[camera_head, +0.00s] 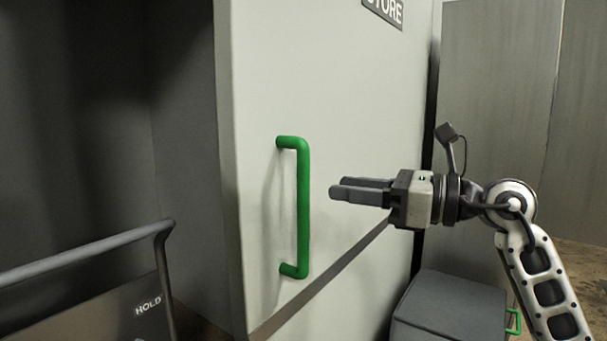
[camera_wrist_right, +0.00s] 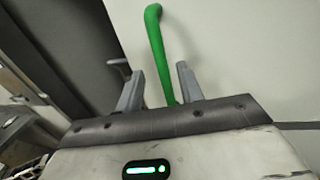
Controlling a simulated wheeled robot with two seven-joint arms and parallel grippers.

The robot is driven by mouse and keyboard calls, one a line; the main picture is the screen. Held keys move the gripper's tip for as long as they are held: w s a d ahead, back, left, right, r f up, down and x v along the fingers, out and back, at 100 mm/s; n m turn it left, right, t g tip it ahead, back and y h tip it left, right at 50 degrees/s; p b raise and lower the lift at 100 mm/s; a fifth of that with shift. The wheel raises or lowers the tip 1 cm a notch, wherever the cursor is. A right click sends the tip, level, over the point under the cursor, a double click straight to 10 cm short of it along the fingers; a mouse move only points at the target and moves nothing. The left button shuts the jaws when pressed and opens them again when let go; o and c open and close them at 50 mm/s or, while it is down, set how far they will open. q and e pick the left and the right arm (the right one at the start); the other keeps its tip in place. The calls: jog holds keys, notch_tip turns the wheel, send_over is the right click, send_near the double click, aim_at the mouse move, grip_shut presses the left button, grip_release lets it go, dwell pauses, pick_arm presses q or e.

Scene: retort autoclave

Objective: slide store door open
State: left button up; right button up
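The store door (camera_head: 350,110) is a pale panel with a dark STORE sign (camera_head: 384,10) near its top edge. A green upright bar handle (camera_head: 303,205) is fixed near the door's left edge. My right gripper (camera_head: 333,190) points left at the handle and is a short way to its right in the head view. In the right wrist view the green handle (camera_wrist_right: 158,55) shows beyond and between the two open fingers (camera_wrist_right: 158,82). The fingers do not look closed on it. My left gripper is in neither view.
A dark opening (camera_head: 100,110) lies left of the door. A cart with a grey rail (camera_head: 90,248) and a HOLD label (camera_head: 148,305) stands at lower left. A grey box (camera_head: 450,305) with a green handle sits on the floor at lower right. Grey wall panels (camera_head: 500,90) stand behind my right arm.

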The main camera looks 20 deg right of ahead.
jog(key=p+x, duration=0.1)
jog(key=x, duration=0.7)
jog(key=shift+c, duration=0.3)
grip_shut()
